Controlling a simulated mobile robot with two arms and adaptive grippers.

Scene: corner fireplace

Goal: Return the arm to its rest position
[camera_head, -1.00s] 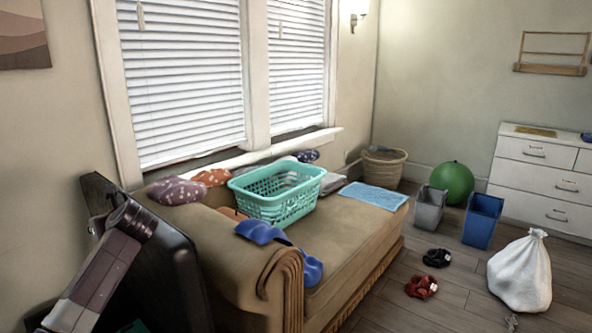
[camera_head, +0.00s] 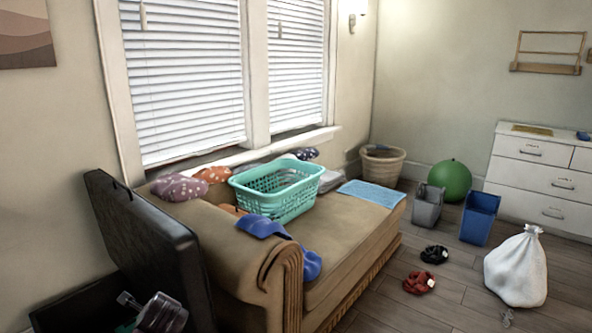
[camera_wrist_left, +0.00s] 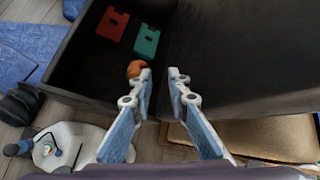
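My left gripper (camera_wrist_left: 161,78) is open in the left wrist view, with a gap between its two fingers and nothing held. It is over an open dark case (camera_wrist_left: 82,62). Inside the case lie a flat red piece (camera_wrist_left: 113,23), a flat teal piece (camera_wrist_left: 147,41) and a small orange-brown object (camera_wrist_left: 135,69), which shows just beside the left fingertip. In the head view, a part of my left arm (camera_head: 160,313) shows low at the left, in front of the case's raised lid (camera_head: 150,240). My right gripper is in neither view.
A tan sofa (camera_head: 345,222) stands beside the case, with a teal laundry basket (camera_head: 285,207) and clothes on it. Grey (camera_head: 427,208) and blue (camera_head: 480,220) bins, a green ball (camera_head: 452,180) and a white sack (camera_head: 517,270) stand on the floor. Shoes lie near the sofa.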

